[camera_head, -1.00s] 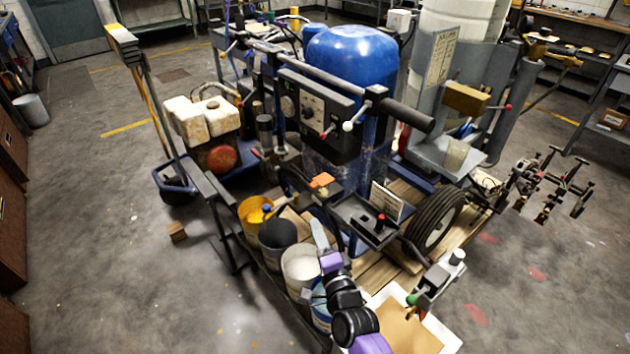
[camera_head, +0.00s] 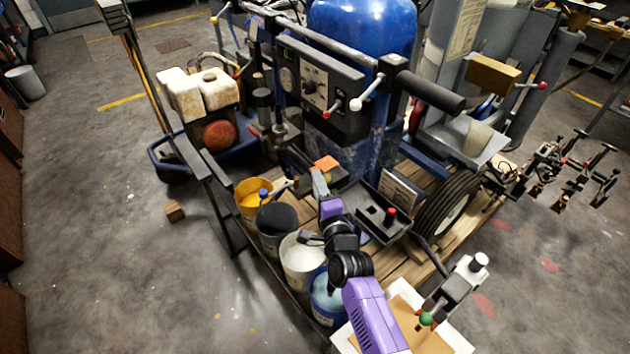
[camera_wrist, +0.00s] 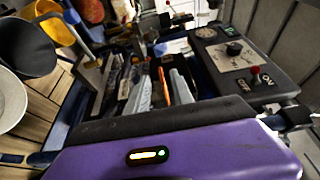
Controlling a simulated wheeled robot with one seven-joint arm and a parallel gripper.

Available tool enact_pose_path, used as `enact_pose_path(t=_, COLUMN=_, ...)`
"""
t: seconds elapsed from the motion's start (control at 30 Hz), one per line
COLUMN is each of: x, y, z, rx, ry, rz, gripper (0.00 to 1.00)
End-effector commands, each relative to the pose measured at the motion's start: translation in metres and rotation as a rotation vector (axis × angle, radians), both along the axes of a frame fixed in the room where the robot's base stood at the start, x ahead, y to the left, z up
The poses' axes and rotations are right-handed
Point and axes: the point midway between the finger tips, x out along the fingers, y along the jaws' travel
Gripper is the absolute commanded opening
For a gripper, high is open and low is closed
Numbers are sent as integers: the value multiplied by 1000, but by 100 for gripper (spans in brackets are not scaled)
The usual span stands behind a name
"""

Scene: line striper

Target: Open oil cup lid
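My arm reaches up from the bottom of the head view, purple and black. My gripper (camera_head: 318,178) is over the middle of the cart, in front of the control box. In the wrist view its two pale grey fingers (camera_wrist: 160,93) stand apart, with nothing seen held between them. An orange piece (camera_head: 326,163) lies just beyond the fingertips; it also shows beyond the gap in the wrist view (camera_wrist: 162,84). I cannot make out the oil cup or its lid for certain in either view.
A control box (camera_head: 320,85) with knobs and levers stands behind my gripper. A yellow bucket (camera_head: 250,205), a black bucket (camera_head: 277,240) and a white bucket (camera_head: 300,275) line the cart's left edge. A dark tray (camera_head: 370,225) and a wheel (camera_head: 447,205) are on the right.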

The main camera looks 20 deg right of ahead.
Motion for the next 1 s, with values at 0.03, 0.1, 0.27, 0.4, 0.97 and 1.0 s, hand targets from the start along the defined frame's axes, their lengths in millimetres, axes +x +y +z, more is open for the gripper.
enact_pose_path(t=0.03, x=6, y=-3, z=-3, rx=1, ry=-2, rz=-4, gripper=28)
enact_pose_path(t=0.1, x=13, y=-4, z=-2, rx=-1, ry=-2, rz=-4, gripper=28)
enact_pose_path(t=0.27, x=26, y=-4, z=-1, rx=1, ry=-1, rz=-3, gripper=28)
enact_pose_path(t=0.4, x=33, y=-4, z=0, rx=-1, ry=-1, rz=-2, gripper=28)
enact_pose_path(t=0.97, x=35, y=-4, z=1, rx=-2, ry=0, rz=0, gripper=0)
enact_pose_path(t=1.0, x=35, y=-4, z=1, rx=-2, ry=0, rz=0, gripper=0)
